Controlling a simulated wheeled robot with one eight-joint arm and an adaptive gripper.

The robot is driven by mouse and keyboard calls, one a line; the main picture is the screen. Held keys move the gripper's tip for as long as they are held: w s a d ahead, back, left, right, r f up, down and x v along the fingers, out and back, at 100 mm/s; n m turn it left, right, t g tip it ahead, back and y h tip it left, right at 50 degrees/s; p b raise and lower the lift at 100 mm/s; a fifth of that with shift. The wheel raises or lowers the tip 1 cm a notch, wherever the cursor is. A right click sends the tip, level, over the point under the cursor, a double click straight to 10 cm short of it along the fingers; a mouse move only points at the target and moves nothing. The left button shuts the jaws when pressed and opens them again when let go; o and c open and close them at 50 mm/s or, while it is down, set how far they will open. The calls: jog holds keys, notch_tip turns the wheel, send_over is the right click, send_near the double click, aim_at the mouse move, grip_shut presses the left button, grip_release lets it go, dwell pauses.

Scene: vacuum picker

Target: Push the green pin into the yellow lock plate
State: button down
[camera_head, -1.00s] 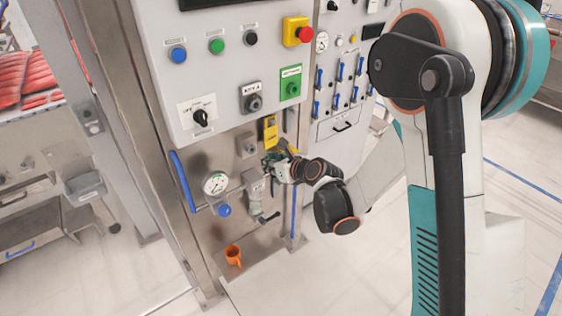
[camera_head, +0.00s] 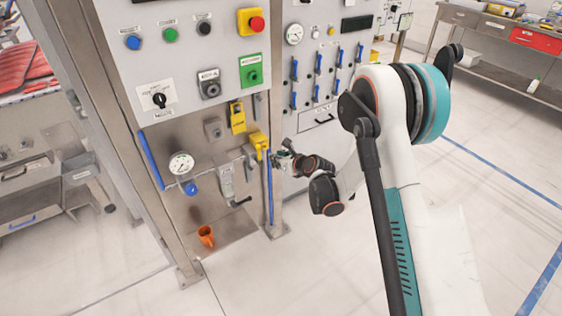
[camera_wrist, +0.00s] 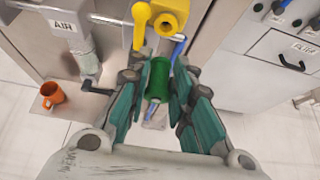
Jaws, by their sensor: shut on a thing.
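My gripper (camera_wrist: 156,92) is shut on the green pin (camera_wrist: 158,78), with one teal-and-black finger on each side. The pin appears apart from both. In the head view, my gripper (camera_head: 282,157) is just right of a yellow fitting (camera_head: 259,143) on the panel. A flat yellow plate (camera_head: 237,117) hangs higher up to the left. I cannot tell which yellow part is the lock plate.
A grey pipe with a gauge (camera_head: 181,163) and blue knob runs left of the yellow fitting. The AIR valve (camera_wrist: 80,40) has a dark lever near my left finger. An orange mug (camera_head: 206,236) sits on the low ledge. Floor to the right is clear.

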jog(key=shift+w+a, duration=0.6)
jog(key=shift+w, duration=0.25)
jog(key=shift+w+a, duration=0.55)
jog(key=shift+w, duration=0.25)
jog(key=c, duration=2)
grip_release()
grip_shut()
jog(key=shift+w+a, duration=0.75)
jog(key=shift+w, duration=0.35)
jog(key=o, duration=0.7)
grip_release()
jog(key=shift+a, duration=0.1)
